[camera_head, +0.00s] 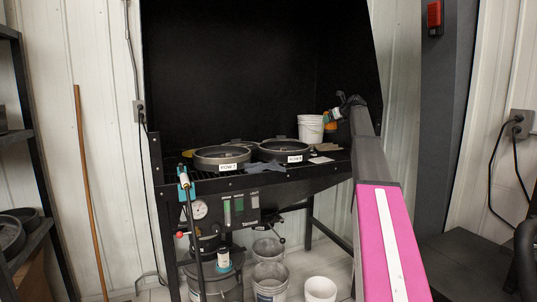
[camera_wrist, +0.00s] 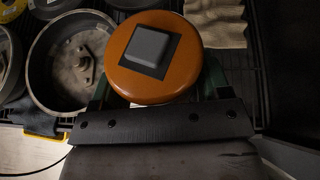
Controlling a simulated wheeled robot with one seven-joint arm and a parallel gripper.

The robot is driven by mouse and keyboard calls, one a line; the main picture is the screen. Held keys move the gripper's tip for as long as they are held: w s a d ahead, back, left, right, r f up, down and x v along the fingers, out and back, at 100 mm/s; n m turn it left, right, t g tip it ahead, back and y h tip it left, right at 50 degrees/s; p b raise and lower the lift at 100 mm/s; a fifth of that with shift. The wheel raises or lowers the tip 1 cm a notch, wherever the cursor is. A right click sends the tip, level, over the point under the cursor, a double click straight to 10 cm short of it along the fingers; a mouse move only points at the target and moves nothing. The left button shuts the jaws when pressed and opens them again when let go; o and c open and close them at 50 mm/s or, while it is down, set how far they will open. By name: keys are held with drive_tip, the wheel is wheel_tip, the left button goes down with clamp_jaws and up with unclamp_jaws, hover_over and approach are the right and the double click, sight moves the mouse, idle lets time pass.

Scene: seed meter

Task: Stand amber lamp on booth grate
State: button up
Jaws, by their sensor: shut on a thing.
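The amber lamp (camera_wrist: 125,75) is a round orange disc with a grey square block on its top face in the wrist view. A small orange part of it (camera_head: 326,119) shows in the head view beside the white bucket. My gripper (camera_wrist: 152,88) is shut on the lamp, with green fingers at its sides. In the head view my gripper (camera_head: 340,110) is over the right part of the booth, partly hidden by my arm. The black slatted booth grate (camera_wrist: 256,75) lies below. I cannot tell whether the lamp touches it.
Two round grey pans (camera_head: 221,158) (camera_head: 286,151) stand on the grate, left of my gripper. A white bucket (camera_head: 310,128) stands close by at the back. A tan corrugated piece (camera_wrist: 216,22) lies beyond the lamp. Dark booth walls (camera_head: 250,70) enclose the back and right.

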drive_tip(key=shift+w+a+f+m, duration=0.2)
drive_tip(key=shift+a+f, duration=0.25)
drive_tip(key=shift+a, duration=0.15)
drive_tip(key=shift+w+a+f+m, duration=0.1)
drive_tip(key=shift+w+a+f, duration=0.1)
drive_tip(key=shift+a+f, duration=0.3)
drive_tip(key=shift+w+d+f, duration=0.1)
drive_tip(key=shift+w+f, duration=0.05)
drive_tip(key=shift+w, duration=0.05)
drive_tip(key=shift+w+d+f, duration=0.5)
drive_tip(key=shift+d+f, duration=1.25)
drive_tip(key=shift+f, duration=0.05)
drive_tip(key=shift+w+d+f, duration=0.45)
drive_tip(key=shift+d+f, duration=1.3)
drive_tip(key=shift+d, duration=0.05)
drive_tip(key=shift+w+d+f, duration=0.5)
drive_tip(key=shift+d+f, duration=1.25)
drive_tip(key=shift+f, duration=0.05)
drive_tip(key=shift+f, duration=0.2)
drive_tip(key=o, duration=1)
